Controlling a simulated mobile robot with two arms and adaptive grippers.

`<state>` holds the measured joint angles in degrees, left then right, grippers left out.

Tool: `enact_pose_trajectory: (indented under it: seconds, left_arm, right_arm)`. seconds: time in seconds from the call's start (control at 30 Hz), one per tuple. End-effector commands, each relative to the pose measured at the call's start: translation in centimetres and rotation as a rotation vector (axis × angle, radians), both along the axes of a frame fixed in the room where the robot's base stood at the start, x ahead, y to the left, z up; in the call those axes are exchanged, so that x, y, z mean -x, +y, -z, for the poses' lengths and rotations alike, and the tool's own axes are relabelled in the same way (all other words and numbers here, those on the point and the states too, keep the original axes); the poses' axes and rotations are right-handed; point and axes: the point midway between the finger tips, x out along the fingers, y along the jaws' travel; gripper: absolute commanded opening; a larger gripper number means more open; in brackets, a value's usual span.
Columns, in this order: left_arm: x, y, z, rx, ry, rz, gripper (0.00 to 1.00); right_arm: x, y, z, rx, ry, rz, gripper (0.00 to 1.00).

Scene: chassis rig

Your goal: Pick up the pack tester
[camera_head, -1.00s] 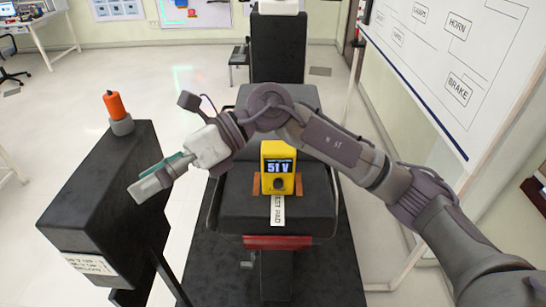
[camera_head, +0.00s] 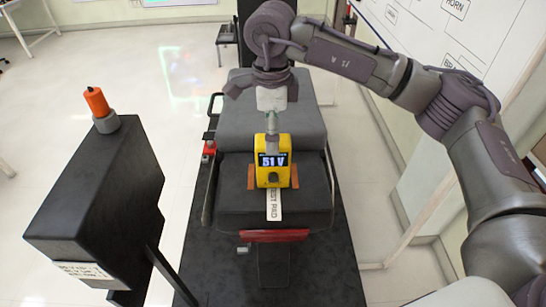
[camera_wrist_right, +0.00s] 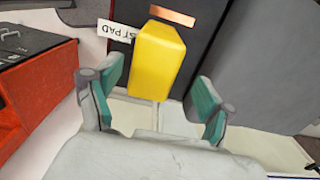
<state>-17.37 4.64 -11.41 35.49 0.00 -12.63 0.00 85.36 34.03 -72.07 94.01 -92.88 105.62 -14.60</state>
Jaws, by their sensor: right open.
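The yellow pack tester (camera_head: 272,164), its display reading "51 V", stands upright on the black seat pad (camera_head: 235,205) between two orange-brown brackets. It also shows in the right wrist view (camera_wrist_right: 157,62), between and beyond the fingers. My right gripper (camera_head: 271,128) points down just above and behind the tester in the head view. In the right wrist view its two green-padded fingers (camera_wrist_right: 158,98) are spread wide and hold nothing. I cannot tell whether the fingers overlap the tester's sides. My left gripper is not in view.
A label strip reading "TEST PAD" (camera_head: 274,206) lies in front of the tester. A black cabinet (camera_head: 95,195) with an orange-topped knob (camera_head: 98,104) stands at the left. A whiteboard (camera_head: 425,60) stands at the right. A red box (camera_wrist_right: 37,95) shows in the wrist view.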

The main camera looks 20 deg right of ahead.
Motion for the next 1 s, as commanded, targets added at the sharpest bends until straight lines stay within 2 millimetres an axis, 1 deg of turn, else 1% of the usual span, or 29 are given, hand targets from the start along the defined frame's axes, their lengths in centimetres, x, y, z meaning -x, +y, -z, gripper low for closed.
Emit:
enact_pose_trajectory:
  seconds: [0.17, 0.33, 0.4, 0.5, 0.6, 0.77, 0.87, 1.0]
  left_arm:
    - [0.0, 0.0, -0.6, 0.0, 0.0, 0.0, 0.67]
    - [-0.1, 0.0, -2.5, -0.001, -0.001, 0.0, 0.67]
    - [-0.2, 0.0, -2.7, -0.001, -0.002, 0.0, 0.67]
    - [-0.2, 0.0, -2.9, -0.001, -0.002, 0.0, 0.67]
    - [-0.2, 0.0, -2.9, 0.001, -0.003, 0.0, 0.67]
    - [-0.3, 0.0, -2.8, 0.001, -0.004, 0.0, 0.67]
    - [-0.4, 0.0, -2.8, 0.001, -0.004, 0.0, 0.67]
    - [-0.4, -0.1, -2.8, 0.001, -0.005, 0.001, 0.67]
  right_arm:
    - [0.2, 0.0, 1.0, 0.0, 0.001, -0.002, 0.81]
    - [0.8, -0.1, 3.3, 0.0, 0.004, -0.002, 0.81]
    - [0.7, -0.1, 4.4, 0.0, 0.003, 0.0, 0.81]
    - [0.7, -0.1, 5.4, 0.0, 0.001, -0.001, 0.81]
    - [0.7, -0.1, 5.8, -0.001, -0.001, -0.002, 0.81]
    - [0.6, -0.1, 5.9, -0.002, -0.002, -0.002, 0.81]
    - [0.6, -0.1, 5.9, -0.002, -0.002, -0.002, 0.66]
    - [0.6, -0.1, 5.8, -0.002, -0.002, -0.002, 0.43]
